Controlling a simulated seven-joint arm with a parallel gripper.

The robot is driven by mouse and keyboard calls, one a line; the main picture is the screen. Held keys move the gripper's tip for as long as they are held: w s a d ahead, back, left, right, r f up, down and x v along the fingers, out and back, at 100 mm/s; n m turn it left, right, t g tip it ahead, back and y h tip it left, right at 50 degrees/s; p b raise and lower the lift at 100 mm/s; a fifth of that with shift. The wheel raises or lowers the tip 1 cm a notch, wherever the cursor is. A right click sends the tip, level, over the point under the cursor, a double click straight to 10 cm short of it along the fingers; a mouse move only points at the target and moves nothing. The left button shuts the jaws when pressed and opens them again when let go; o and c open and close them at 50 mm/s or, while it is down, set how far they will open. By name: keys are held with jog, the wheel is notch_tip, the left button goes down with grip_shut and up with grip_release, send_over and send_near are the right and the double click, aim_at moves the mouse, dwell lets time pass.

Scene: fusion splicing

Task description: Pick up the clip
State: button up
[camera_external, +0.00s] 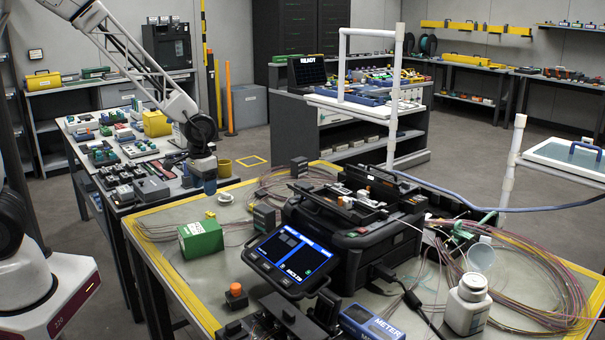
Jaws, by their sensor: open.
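My gripper (204,182) hangs at the end of the arm at the upper left, pointing down by the left corner of the yellow-edged worktable (165,262). It is open; its fingers are small and dark here, and I see nothing held between them. I cannot pick out the clip with certainty. The black splicer (350,235), with its lid open and small parts on top, stands at the middle of the table, to the right of and nearer than my gripper.
A green box (201,238), a small white ring (225,197) and an orange-topped block (236,293) lie left of the splicer. Its tilted screen (291,257) faces forward. A white bottle (467,305) and coiled fibres (545,285) fill the right. Bare tabletop shows at the left.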

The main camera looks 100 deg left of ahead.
aim_at(210, 213)
jog(key=shift+n, duration=0.5)
jog(key=a+f, duration=0.1)
jog(key=a, duration=0.1)
jog(key=a+f, duration=0.1)
jog(key=f, duration=0.1)
jog(key=shift+s+a+f, duration=0.2)
jog(key=shift+a, duration=0.2)
jog(key=shift+f, duration=1.3)
jog(key=shift+f, duration=0.15)
jog(key=shift+f, duration=2.45)
jog(key=c, duration=1)
